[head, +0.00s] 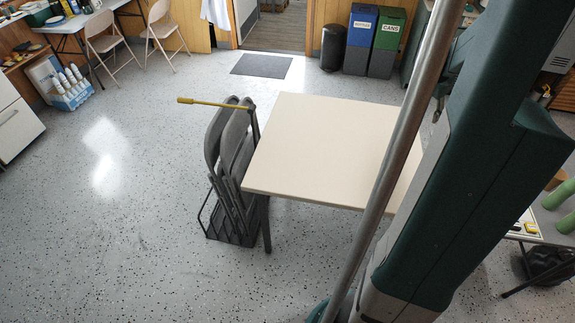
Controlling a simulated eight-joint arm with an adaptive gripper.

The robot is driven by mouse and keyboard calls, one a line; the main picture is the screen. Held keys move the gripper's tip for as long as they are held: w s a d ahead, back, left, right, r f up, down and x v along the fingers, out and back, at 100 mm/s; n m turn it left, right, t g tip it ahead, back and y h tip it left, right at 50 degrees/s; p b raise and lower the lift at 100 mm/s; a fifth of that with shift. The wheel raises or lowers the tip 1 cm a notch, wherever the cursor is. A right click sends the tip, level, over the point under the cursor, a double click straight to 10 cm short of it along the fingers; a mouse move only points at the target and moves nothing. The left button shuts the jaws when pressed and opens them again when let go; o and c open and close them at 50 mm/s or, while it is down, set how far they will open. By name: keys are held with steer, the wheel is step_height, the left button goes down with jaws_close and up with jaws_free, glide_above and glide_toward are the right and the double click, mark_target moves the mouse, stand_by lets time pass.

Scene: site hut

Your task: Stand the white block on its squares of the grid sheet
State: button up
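I cannot make out the white block or the grid sheet in the head view. The bare cream table (325,135) in the middle has nothing on its visible top; my own column and a metal pole hide its right side. At the right edge, a second table (548,233) shows in part. A pale flat thing with dark and yellow pieces (522,226) lies on it, too small and cut off to identify. My gripper is not in view.
Folded grey chairs (228,150) stand in a black rack (222,225) against the cream table's left side. A yellow rod (215,103) sticks out leftward above them. Blue (361,35) and green (388,40) bins stand at the back. The speckled floor (110,240) at left is clear.

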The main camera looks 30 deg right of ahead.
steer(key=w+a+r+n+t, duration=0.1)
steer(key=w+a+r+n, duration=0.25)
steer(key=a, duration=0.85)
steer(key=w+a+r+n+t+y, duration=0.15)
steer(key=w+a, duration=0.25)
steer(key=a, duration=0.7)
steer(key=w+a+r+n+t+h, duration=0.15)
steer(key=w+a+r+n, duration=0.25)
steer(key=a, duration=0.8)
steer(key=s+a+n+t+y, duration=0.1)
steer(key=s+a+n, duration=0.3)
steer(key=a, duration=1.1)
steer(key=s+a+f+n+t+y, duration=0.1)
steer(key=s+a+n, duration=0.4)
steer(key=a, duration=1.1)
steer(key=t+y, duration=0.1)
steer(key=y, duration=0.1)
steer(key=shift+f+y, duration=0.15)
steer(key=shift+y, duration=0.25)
